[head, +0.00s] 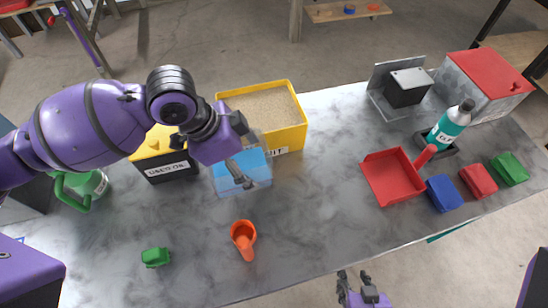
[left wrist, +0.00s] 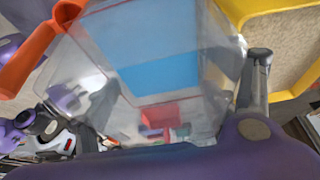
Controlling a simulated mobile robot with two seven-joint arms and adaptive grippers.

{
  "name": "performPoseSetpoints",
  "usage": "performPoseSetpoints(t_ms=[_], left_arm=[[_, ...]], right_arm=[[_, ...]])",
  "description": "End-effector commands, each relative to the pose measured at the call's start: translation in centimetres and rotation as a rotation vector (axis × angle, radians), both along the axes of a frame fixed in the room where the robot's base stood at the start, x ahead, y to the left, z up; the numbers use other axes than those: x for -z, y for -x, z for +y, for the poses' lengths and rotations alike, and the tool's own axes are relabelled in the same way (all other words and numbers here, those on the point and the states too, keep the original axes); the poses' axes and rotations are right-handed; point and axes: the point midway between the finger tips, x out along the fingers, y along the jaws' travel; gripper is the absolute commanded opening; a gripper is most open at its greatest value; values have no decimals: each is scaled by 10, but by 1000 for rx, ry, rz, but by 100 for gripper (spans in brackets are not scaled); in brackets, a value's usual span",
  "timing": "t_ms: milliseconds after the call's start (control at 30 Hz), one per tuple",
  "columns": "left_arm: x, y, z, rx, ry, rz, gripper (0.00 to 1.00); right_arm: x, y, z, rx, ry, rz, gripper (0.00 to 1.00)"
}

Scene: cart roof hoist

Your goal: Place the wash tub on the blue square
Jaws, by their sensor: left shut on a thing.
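The wash tub (head: 222,186) is a clear, see-through box near the table's middle, in front of the sand bin. Blue shows through it; I cannot tell whether this is the blue square (head: 241,166) beneath or something inside. The tub also fills the upper middle of the left wrist view (left wrist: 110,85), with blue behind its wall. My left gripper (head: 246,178) reaches down over the tub and is shut on it; the exact contact is hard to see. My right gripper (head: 356,280) is empty and open beyond the table's front edge, its fingers apart.
A yellow sand bin (head: 299,120) stands close behind the tub, a yellow-and-black bin (head: 157,163) to its left. A red dustpan (head: 390,178) lies right; the table between is clear.

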Motion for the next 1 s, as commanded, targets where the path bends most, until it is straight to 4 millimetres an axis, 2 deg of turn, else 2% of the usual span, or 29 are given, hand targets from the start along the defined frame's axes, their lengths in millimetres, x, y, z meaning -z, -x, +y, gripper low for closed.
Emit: performPoseSetpoints(t_ms=[167,300,467,733,1000], left_arm=[[19,2,-1,10,2,3,18],[43,2,-1,7,0,5,18],[57,1,-1,8,0,1,18],[98,2,0,7,0,3,18],[100,1,0,7,1,-2,18]], right_arm=[[3,3,-2,-4,4,6,40],[6,5,-2,-6,5,10,40],[6,5,-2,-6,5,10,40],[7,3,-1,-6,5,5,40],[6,0,0,-2,1,-1,40]])
